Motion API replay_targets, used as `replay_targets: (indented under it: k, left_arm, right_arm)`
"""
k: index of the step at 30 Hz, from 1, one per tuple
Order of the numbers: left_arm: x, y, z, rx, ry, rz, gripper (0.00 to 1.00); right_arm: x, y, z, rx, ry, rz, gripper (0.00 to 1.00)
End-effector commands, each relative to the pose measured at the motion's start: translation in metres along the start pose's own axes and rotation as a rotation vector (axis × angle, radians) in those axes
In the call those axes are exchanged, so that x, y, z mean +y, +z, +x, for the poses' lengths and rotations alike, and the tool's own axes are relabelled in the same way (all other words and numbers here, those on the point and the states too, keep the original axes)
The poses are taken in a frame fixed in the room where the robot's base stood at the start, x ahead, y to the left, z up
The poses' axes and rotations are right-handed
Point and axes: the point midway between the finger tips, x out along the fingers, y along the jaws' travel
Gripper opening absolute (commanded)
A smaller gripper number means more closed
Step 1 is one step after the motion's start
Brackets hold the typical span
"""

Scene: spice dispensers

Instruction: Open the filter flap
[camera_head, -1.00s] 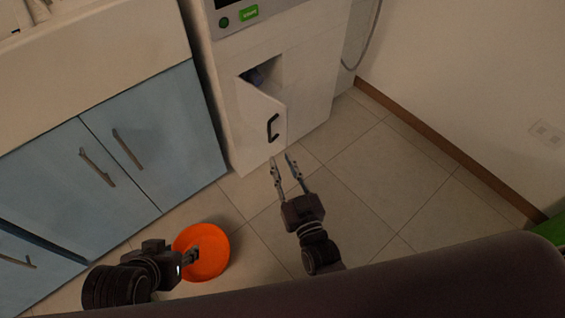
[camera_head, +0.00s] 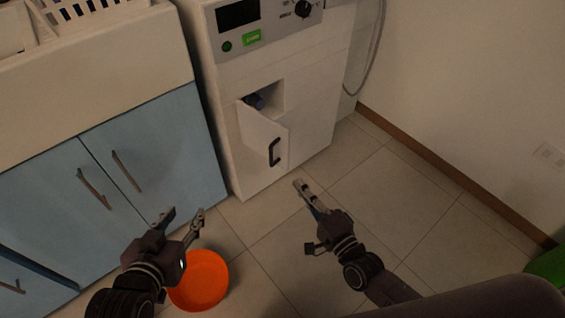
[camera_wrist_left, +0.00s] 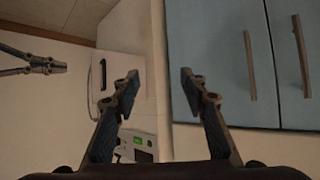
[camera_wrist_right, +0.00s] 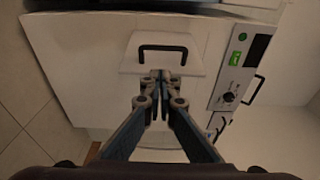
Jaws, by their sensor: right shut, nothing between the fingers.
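The filter flap (camera_head: 262,128) is a small white door with a black handle (camera_head: 274,152), low on the front of the white machine. It stands partly swung out, and a dark blue part (camera_head: 256,101) shows in the opening behind it. My right gripper (camera_head: 299,184) is shut and empty, in front of and below the flap, apart from the handle in the head view. In the right wrist view its closed tips (camera_wrist_right: 160,78) lie just below the handle (camera_wrist_right: 162,48) in the picture. My left gripper (camera_head: 185,214) is open and empty, near the blue cabinet, left of the machine.
An orange bowl (camera_head: 200,281) is on the tiled floor below my left gripper. Blue cabinet doors (camera_head: 150,150) with long handles stand at the left. A wall (camera_head: 470,90) bounds the right. Floor right of the machine (camera_head: 390,190) is clear.

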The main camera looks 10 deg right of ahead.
Motion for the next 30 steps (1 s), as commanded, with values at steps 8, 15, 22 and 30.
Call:
replay_targets:
  k: [8,15,22,30]
  left_arm:
    - [0.005,-0.034,0.004,0.153,0.009,0.001,0.4]
    - [0.01,-0.082,-0.002,0.361,0.021,0.0,0.4]
    - [0.014,-0.112,-0.012,0.499,0.03,-0.002,0.4]
    - [0.015,-0.122,-0.017,0.546,0.033,-0.003,0.4]
  right_arm:
    - [0.0,0.0,0.033,0.001,-0.004,0.004,0.0]
    - [0.001,0.0,0.07,0.001,-0.003,0.002,0.0]
    - [0.001,0.0,0.092,0.001,-0.001,0.001,0.0]
    - [0.0,0.0,0.099,0.0,0.0,0.001,0.0]
